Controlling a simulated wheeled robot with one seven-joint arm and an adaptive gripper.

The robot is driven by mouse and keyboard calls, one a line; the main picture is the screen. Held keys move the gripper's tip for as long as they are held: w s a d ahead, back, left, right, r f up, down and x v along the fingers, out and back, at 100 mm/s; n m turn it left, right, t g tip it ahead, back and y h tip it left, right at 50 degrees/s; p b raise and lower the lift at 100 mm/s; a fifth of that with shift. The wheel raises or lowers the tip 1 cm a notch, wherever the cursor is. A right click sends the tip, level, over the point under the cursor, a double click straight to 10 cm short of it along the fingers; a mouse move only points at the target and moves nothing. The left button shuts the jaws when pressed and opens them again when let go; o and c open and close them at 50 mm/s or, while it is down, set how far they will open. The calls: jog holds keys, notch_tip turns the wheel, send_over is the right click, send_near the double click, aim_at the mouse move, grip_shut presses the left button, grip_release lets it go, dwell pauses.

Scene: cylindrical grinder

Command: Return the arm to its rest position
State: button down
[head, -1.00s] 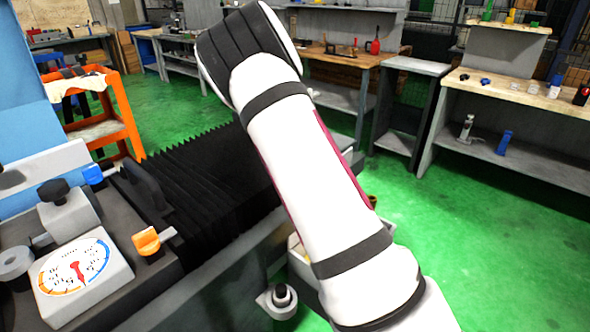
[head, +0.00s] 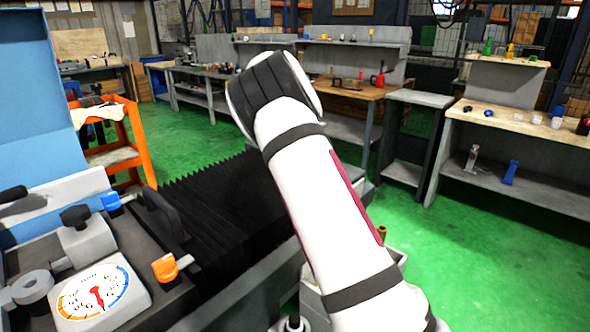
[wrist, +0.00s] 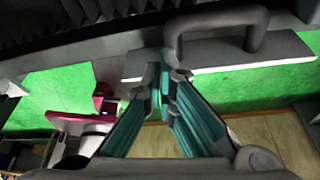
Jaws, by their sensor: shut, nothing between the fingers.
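My gripper (wrist: 163,85) shows in the wrist view with its two teal-sided fingers meeting at the tips. It is shut and empty. A grey bar handle (wrist: 215,25) on a grey plate lies just beyond the fingertips; I cannot tell the exact gap. In the head view my white arm rises from the lower right and bends at a dark elbow; the gripper is hidden there. The grinder (head: 150,300) stands at the left, with a round dial (head: 95,296), an orange knob (head: 168,267) and black bellows (head: 220,210) beside my arm.
An orange cart (head: 125,155) stands behind the grinder. Workbenches line the back, and a shelf bench (head: 520,130) with small bottles stands at the right. The green floor (head: 460,260) between my arm and that bench is clear.

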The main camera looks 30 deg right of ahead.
jog(key=s+a+r+n+t+y+p, duration=0.1)
jog(key=s+r+n, duration=0.25)
jog(key=r, duration=0.25)
jog(key=s+a+r+n+t+y, duration=0.1)
jog(key=s+a+r+n, duration=0.15)
jog(key=r+n, duration=0.2)
jog(key=s+a+r+n+t+p, duration=0.1)
jog(key=s+a+r+n, duration=0.2)
jog(key=s+n, duration=0.25)
jog(key=s+a+r+n+t+p, duration=0.1)
jog(key=s+a+r+n, duration=0.1)
jog(key=s+r+n, duration=0.35)
jog(key=s+a+f+n+t+p, duration=0.1)
jog(key=s+a+f+n+t, duration=0.1)
jog(key=s+a+n, duration=0.2)
jog(key=s+a+f+n+t+h+p, duration=0.1)
jog(key=s+a+n, duration=0.3)
jog(key=s+n, duration=0.7)
jog(key=s+f, duration=0.1)
jog(key=s, duration=0.5)
jog(key=shift+s+f+t+p, duration=0.3)
jog(key=shift+f+t+p, duration=0.05)
jog(key=shift+f+t, duration=0.05)
jog(key=shift+d, duration=0.1)
